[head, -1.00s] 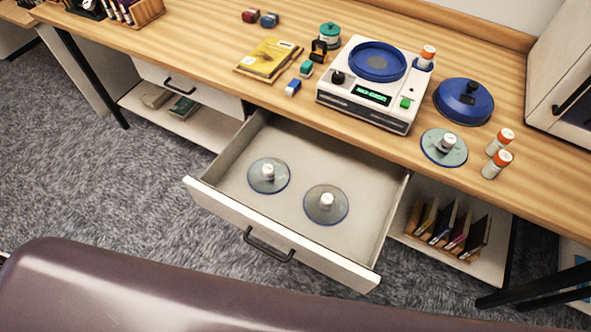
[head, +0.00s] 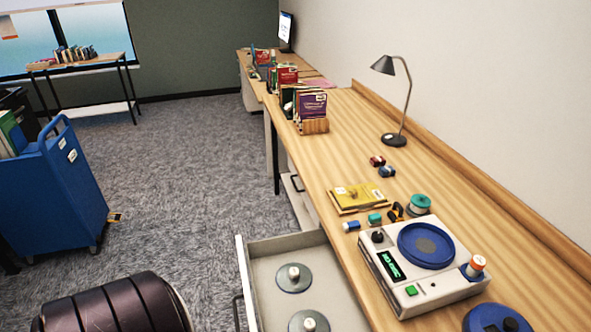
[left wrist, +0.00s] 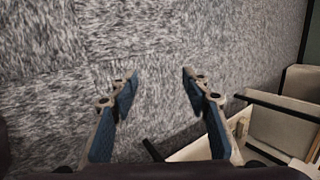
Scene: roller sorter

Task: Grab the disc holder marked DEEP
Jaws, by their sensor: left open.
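No DEEP mark can be read on either. My left gripper (left wrist: 160,76) shows in the left wrist view, open and empty, above the carpet. A pale drawer or cabinet edge (left wrist: 195,150) lies below and right of it there. My left gripper is not seen in the head view, and my right gripper is in neither view.
A white machine with a blue round plate (head: 425,245) stands on the wooden desk (head: 345,130), with a blue lid (head: 497,318) near it. A yellow book (head: 358,197) and small items sit beyond.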

